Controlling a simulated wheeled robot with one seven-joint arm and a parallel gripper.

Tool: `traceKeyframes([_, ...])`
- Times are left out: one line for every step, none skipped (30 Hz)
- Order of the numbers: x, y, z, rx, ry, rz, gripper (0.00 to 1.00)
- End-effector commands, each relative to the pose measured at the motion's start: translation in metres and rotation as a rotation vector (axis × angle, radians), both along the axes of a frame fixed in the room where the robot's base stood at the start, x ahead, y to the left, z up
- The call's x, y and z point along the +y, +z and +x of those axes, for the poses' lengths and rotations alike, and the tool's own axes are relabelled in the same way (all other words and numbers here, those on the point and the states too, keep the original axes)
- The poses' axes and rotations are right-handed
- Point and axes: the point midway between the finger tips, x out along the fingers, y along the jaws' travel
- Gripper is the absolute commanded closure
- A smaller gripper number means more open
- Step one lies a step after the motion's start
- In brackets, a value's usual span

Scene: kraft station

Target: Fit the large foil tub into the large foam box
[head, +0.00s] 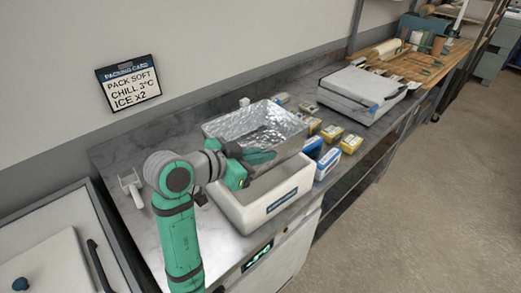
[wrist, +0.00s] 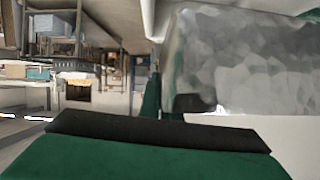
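The large foil tub (head: 285,124) is a crinkled silver open tray behind and partly above the back of the foam box. Whether it rests on the counter or hangs clear is hidden. The large foam box (head: 275,207) is white, open and empty-looking, with a dark label on its front. My gripper (head: 262,154) is at the near wall of the tub, over the box's back edge. In the wrist view, the foil wall (wrist: 245,65) fills the right side, close beside a green finger with a black pad. I cannot tell if the fingers are closed on the wall.
Blue and yellow small boxes (head: 328,160) stand close to the right of the foam box. A white lidded case (head: 360,92) lies farther along the counter. A white holder (head: 132,188) is at the left. Bare grey counter (head: 130,150) lies left of the tub.

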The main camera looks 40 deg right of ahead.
Motion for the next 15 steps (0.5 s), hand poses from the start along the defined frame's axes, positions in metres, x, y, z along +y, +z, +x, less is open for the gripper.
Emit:
traceKeyframes([-0.001,-0.003,-0.001,0.002,-0.001,0.000,1.00])
traceKeyframes([-0.001,-0.005,-0.001,0.002,-0.001,0.000,1.00])
traceKeyframes([-0.001,-0.006,-0.001,0.001,-0.002,-0.001,1.00])
traceKeyframes([-0.001,-0.008,-0.001,0.001,-0.002,-0.001,1.00])
traceKeyframes([-0.001,-0.009,-0.001,0.000,-0.002,-0.001,1.00])
traceKeyframes([-0.001,-0.012,-0.001,-0.001,-0.001,0.000,1.00])
traceKeyframes([0.000,-0.013,-0.001,0.000,-0.001,0.000,1.00])
traceKeyframes([0.000,-0.015,0.000,0.001,0.000,0.000,1.00])
traceKeyframes([0.000,-0.017,0.000,0.002,0.001,0.000,1.00])
traceKeyframes([0.000,-0.018,0.000,0.001,0.002,0.000,1.00])
traceKeyframes([0.001,-0.020,0.000,0.001,0.003,0.000,1.00])
traceKeyframes([0.001,-0.022,0.000,0.000,0.002,0.000,1.00])
traceKeyframes([0.001,-0.023,0.001,0.000,0.003,0.000,1.00])
traceKeyframes([0.002,-0.025,0.001,0.000,0.003,0.000,1.00])
traceKeyframes([0.002,-0.027,0.001,0.001,0.004,0.000,1.00])
